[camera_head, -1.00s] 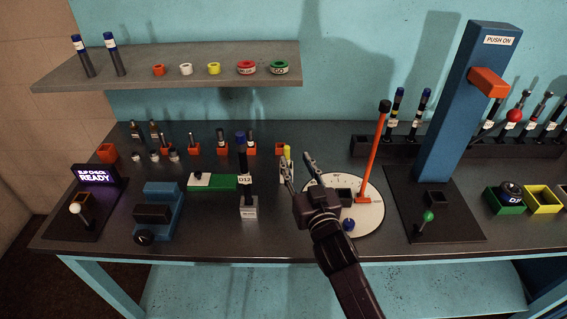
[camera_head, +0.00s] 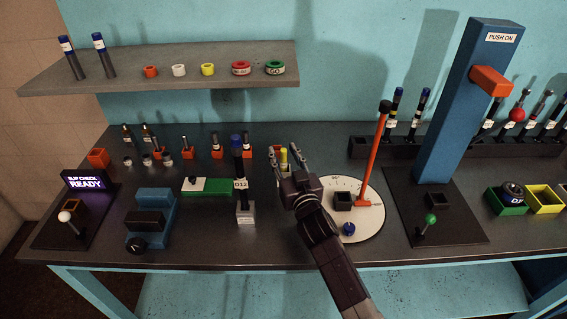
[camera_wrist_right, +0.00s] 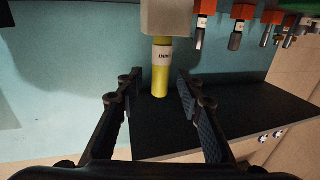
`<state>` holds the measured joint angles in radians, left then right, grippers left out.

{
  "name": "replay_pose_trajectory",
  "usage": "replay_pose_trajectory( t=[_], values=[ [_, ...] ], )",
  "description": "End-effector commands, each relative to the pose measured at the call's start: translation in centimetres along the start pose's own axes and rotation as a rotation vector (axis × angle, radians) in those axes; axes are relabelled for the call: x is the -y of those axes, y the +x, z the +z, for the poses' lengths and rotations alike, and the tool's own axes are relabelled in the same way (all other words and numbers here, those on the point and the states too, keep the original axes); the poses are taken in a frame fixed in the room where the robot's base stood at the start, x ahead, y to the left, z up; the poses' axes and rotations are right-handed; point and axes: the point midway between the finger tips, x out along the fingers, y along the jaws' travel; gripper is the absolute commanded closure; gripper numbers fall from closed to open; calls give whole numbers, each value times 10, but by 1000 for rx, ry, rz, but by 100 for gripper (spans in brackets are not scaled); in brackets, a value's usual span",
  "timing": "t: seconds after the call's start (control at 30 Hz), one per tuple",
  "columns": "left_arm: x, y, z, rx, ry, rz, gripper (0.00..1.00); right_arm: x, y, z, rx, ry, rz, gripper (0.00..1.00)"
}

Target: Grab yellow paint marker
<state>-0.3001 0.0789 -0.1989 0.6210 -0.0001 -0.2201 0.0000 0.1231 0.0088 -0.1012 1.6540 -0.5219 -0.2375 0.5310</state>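The yellow paint marker (camera_head: 284,159) stands upright towards the back of the bench, partly hidden by my right gripper. In the right wrist view the marker (camera_wrist_right: 161,82) is a yellow cylinder with a white printed label, its one end in a pale block (camera_wrist_right: 180,18). My right gripper (camera_head: 286,153) is open, one fingertip on each side of the marker in the head view. In the wrist view the open fingers (camera_wrist_right: 158,88) have the marker between them, with a gap visible on both sides. My left gripper is not in view.
A hose stand labelled D12 (camera_head: 240,184) is left of my right arm. A white dial plate (camera_head: 368,222) with an orange lever (camera_head: 377,150) is close on the right, then a tall blue press (camera_head: 458,110). A shelf (camera_head: 120,72) overhangs the back left.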

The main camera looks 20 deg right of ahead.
Motion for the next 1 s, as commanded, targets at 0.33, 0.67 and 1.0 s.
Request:
replay_pose_trajectory(
  t=[0.33,0.67,1.0],
  values=[
    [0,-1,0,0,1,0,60,0,5,0,1,0,0,69],
    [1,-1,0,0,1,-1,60,0,5,0,1,0,0,100],
    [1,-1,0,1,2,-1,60,0,5,-11,-4,-1,0,100]
  ],
)
